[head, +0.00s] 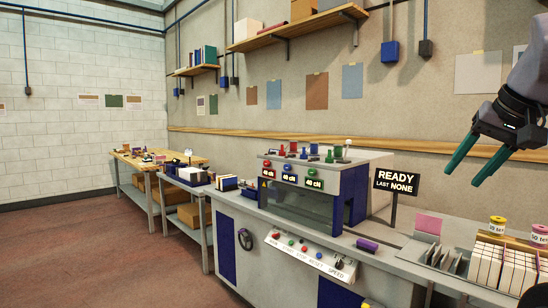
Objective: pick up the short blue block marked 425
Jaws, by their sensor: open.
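My gripper (462,178) is at the upper right, with two dark teal fingers apart and pointing down to the left. It is empty, in front of the wall and above the bench. I cannot make out a block marked 425. Cream blocks (500,268) stand in a row in a grey rack at the lower right; no number is readable on them. A small dark blue-purple item (367,245) lies on the bench below the sign; I cannot tell what it is.
A machine (310,190) with coloured spools on top fills the middle. Spools (497,225) stand behind the rack. A wooden table (150,162) is far left. Open floor (100,250) lies at left.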

